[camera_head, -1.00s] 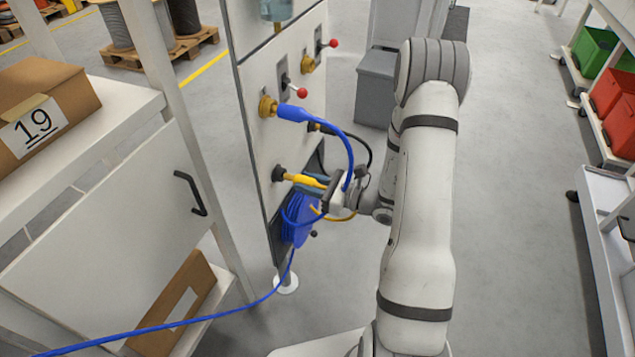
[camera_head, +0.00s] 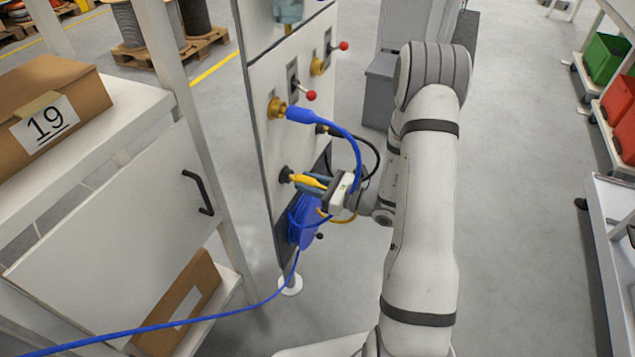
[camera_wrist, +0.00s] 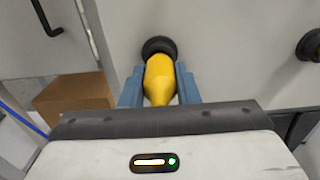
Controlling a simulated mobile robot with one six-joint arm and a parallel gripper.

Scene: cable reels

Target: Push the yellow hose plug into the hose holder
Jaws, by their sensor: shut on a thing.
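The yellow hose plug (camera_head: 308,181) is between the fingers of my gripper (camera_head: 322,184), on the front of the white panel. In the wrist view the yellow plug (camera_wrist: 159,78) lies between the two blue fingers of my gripper (camera_wrist: 159,86), which is shut on it. The plug's far end meets the black round hose holder (camera_wrist: 158,46) on the panel. The holder also shows in the head view (camera_head: 285,174). How deep the plug sits in it is hidden. A yellow hose (camera_head: 343,219) hangs below my gripper.
A blue plug (camera_head: 298,114) sits in a brass fitting (camera_head: 276,108) above, its hose passing close to my gripper. A blue hose coil (camera_head: 305,225) hangs below. Red-knobbed levers (camera_head: 310,96) stick out higher up. A shelf with a cardboard box (camera_head: 50,110) stands left. Floor right is open.

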